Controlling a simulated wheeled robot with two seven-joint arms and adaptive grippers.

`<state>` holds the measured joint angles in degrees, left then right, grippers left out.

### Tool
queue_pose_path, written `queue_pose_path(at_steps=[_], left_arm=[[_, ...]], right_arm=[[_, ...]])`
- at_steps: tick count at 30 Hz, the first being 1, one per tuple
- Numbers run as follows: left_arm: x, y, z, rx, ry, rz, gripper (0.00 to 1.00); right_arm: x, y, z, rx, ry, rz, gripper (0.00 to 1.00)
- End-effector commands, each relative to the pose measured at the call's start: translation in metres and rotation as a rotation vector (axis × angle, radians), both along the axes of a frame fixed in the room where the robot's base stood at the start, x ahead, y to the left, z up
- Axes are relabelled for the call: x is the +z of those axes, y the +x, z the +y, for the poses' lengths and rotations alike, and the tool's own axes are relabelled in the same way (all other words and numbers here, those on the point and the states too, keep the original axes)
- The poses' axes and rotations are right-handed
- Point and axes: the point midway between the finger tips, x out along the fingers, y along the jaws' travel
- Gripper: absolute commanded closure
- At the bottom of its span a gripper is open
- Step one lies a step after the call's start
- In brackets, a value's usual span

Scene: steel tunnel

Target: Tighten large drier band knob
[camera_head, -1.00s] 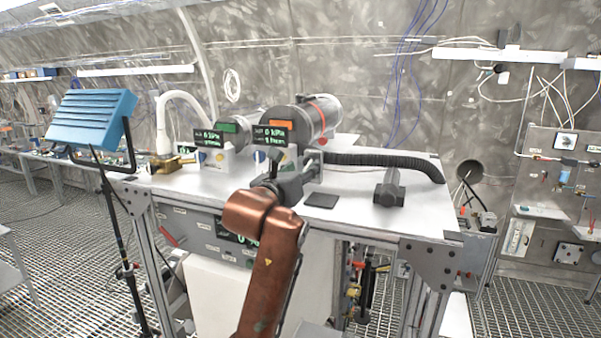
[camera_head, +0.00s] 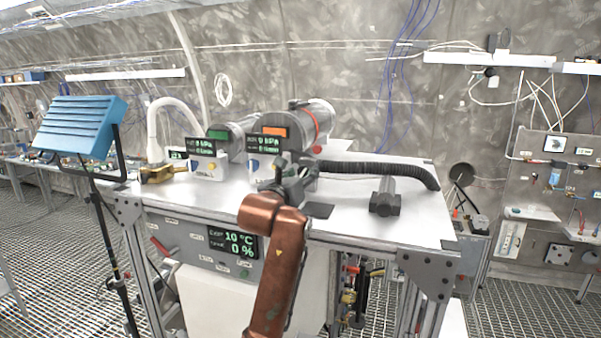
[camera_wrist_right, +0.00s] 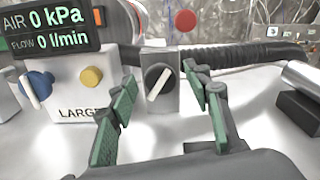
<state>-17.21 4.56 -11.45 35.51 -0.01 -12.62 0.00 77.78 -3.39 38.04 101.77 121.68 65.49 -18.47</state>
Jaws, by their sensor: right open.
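The large drier (camera_head: 322,112) is a grey cylinder with a red band at the back of the bench. A small round red knob (camera_head: 317,149) shows below the band, and a red round knob (camera_wrist_right: 185,20) shows beyond the fingers in the right wrist view. My right gripper (camera_head: 290,176) is over the bench in front of the drier. In the right wrist view its green-padded fingers (camera_wrist_right: 160,78) are spread and empty. A black knob with a white pointer (camera_wrist_right: 158,82) appears between the fingertips; I cannot tell the distance. My left gripper is not in view.
A box marked LARGE (camera_wrist_right: 85,85) with blue and yellow knobs stands left of the fingers. A black corrugated hose (camera_head: 385,170) runs right. A dark grey fitting (camera_head: 385,200) and a flat dark pad (camera_head: 318,210) lie on the bench (camera_head: 350,225). A blue panel (camera_head: 78,125) stands left.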

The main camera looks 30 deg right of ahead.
Motion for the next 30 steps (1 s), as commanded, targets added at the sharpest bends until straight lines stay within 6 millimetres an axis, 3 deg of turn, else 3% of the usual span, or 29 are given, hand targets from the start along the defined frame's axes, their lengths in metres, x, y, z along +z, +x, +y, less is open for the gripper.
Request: queue_pose_path(at_steps=[5,23,30], left_arm=[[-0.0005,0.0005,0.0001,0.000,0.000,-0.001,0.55],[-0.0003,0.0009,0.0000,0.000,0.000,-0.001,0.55],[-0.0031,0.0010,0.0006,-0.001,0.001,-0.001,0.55]], right_arm=[[-0.0009,0.0001,-0.0001,0.000,0.001,0.001,0.55],[-0.0007,0.0002,0.0004,0.000,0.000,0.000,0.96],[-0.0015,0.0001,0.0008,0.001,0.013,-0.014,0.96]])
